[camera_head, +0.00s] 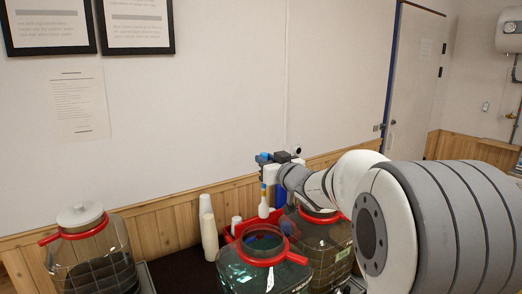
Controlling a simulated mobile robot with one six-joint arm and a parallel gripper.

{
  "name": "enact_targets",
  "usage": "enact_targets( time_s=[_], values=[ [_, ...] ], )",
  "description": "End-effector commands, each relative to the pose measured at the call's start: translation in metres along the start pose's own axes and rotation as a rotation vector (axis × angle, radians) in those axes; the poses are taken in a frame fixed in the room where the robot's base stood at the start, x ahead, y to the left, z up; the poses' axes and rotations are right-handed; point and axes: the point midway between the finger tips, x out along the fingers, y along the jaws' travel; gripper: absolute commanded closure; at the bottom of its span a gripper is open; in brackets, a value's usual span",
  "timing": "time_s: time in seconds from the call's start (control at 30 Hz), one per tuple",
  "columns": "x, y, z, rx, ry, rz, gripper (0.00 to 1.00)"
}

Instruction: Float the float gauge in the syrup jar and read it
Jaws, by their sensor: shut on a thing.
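My gripper (267,172) is shut on the float gauge (263,208), a slim upright piece with a white lower end and an orange band. The gauge hangs above and behind the rim of an open teal-tinted jar (262,275) with a red collar, as seen from here. A second jar (328,262) with a red collar stands to the right, partly hidden by my arm. A third jar (92,262) with a white lid stands at far left. I cannot tell which jar holds the syrup, nor read the gauge.
A stack of white cups (208,232) stands left of the teal jar. A red holder (228,236) is behind it, partly hidden. Dark counter shows between the left jar and the cups. The wall (230,90) is close behind, with framed notices.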

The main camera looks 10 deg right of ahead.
Motion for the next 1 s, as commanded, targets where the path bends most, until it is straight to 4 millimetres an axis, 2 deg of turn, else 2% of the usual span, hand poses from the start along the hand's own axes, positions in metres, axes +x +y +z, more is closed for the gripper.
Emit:
enact_targets(
  time_s=[0.53, 1.0],
  values=[
    [-0.002, -0.002, 0.001, -0.001, -0.001, -0.002, 1.00],
    [-0.002, -0.002, 0.039, 0.001, -0.001, -0.003, 1.00]
  ],
)
